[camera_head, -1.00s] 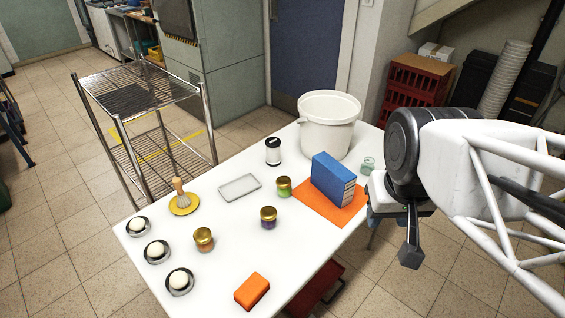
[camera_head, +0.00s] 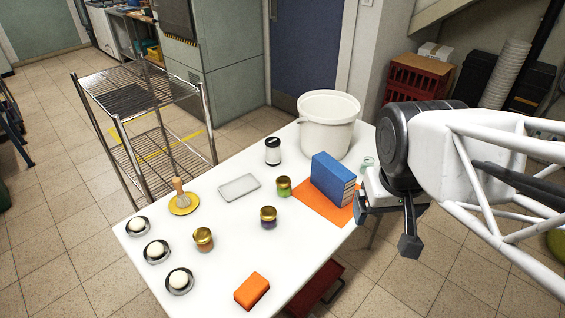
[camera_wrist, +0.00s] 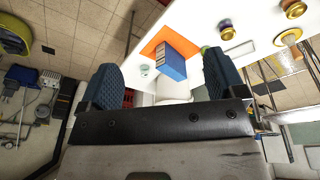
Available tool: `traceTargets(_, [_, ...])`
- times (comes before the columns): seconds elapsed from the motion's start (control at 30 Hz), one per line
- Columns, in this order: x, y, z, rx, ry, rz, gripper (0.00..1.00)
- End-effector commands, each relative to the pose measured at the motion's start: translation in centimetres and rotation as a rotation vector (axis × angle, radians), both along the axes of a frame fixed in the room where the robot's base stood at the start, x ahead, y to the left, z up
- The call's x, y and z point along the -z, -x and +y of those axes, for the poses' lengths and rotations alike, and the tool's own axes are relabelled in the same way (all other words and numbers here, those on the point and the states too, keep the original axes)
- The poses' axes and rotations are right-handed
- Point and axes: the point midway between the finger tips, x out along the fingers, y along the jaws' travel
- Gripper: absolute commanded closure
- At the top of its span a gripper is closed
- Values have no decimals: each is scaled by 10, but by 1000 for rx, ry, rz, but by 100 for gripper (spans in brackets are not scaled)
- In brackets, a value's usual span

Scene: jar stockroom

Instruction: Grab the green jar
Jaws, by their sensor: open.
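The green jar (camera_head: 284,187), small with a gold lid, stands upright on the white table, just left of the blue box, in the head view.
The blue box (camera_head: 332,181) stands on an orange mat (camera_head: 310,208). A purple jar (camera_head: 268,218) and an amber jar (camera_head: 203,239) stand nearer the front. A white bucket (camera_head: 327,125), a black-lidded white jar (camera_head: 273,151) and a small pale glass (camera_head: 368,163) stand behind.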

Motion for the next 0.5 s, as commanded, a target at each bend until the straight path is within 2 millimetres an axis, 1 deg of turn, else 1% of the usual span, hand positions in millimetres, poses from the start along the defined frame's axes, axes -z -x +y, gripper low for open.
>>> traceTargets(0.27, [12,-39,-1,-153,128,97,11])
traceTargets(0.5, [28,-80,2,-319,263,192,11])
